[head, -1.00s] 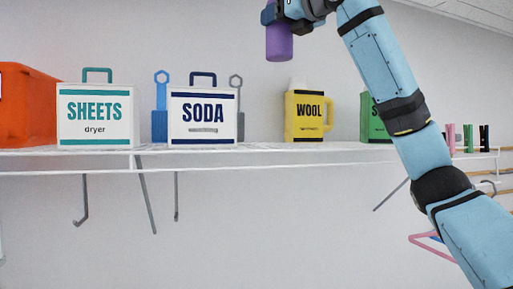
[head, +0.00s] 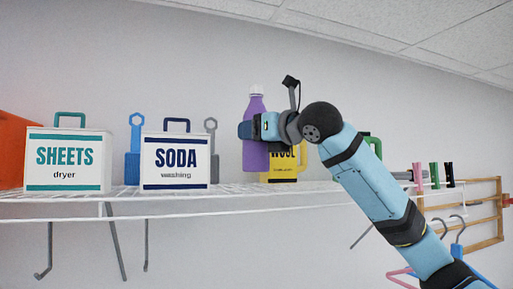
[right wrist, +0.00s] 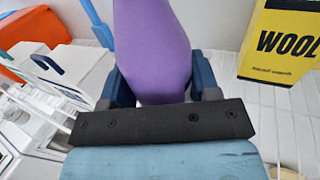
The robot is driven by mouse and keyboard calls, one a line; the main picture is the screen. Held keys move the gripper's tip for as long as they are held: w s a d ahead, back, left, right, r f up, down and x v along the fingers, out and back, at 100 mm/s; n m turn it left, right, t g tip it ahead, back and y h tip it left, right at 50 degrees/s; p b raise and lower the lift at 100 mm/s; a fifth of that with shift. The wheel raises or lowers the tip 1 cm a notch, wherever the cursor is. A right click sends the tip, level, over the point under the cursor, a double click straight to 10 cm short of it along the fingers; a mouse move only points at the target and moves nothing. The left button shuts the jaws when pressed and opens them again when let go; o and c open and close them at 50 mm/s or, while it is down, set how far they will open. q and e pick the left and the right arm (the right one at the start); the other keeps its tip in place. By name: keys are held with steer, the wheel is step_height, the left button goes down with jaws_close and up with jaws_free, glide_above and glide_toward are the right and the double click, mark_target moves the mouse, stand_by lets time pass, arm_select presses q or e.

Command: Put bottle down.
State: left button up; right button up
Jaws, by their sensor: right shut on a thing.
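In the right wrist view the bottle (right wrist: 152,50) fills the space between the dark blue fingers. Its base appears above the shelf's front edge; I cannot tell whether it touches the shelf. The white wire shelf (head: 120,205) runs across the head view. My left gripper is not in view.
The white SODA box (head: 176,177) and SHEETS box (head: 68,175) stand left of the bottle. A green container (head: 372,146) stands behind my arm. Shelf space shows between SODA and the bottle.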

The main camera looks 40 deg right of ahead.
mark_target(256, 149)
steer(key=f, duration=0.2)
steer(key=shift+w+f, duration=0.25)
steer(key=shift+f, duration=0.5)
steer(key=shift+s, duration=0.1)
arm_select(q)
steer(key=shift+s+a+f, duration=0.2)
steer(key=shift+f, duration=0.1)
arm_select(e)
steer(key=o, duration=0.7)
steer(key=shift+a+f, duration=0.1)
steer(key=shift+f, duration=0.05)
steer(key=o, duration=0.4)
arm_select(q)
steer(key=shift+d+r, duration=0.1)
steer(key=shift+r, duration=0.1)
